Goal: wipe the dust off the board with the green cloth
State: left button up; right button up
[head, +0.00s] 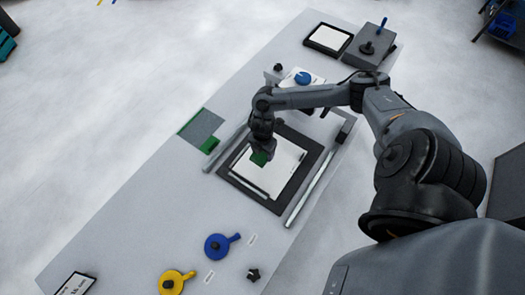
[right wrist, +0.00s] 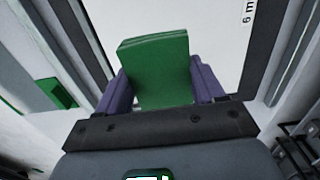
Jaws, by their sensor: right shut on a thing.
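The green cloth (head: 259,158) is at the tip of my right gripper (head: 262,150), over the white board (head: 285,165) in its black frame. In the right wrist view the folded cloth (right wrist: 155,65) stands between the two purple fingers of my right gripper (right wrist: 160,88), which is shut on it. The white board (right wrist: 215,40) lies behind the cloth there; whether the cloth touches it I cannot tell. No dust can be made out on the board. My left gripper is not in view.
Metal rails (head: 318,175) flank the board. A grey pad with a green block (head: 209,145) lies left of it. A blue round tool (head: 216,247) and a yellow one (head: 172,282) lie near the front. A grey box (head: 370,47) stands at the far end.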

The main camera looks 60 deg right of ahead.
jog(key=shift+r+p, duration=1.2)
jog(key=shift+r, duration=0.3)
jog(key=shift+d, duration=0.1)
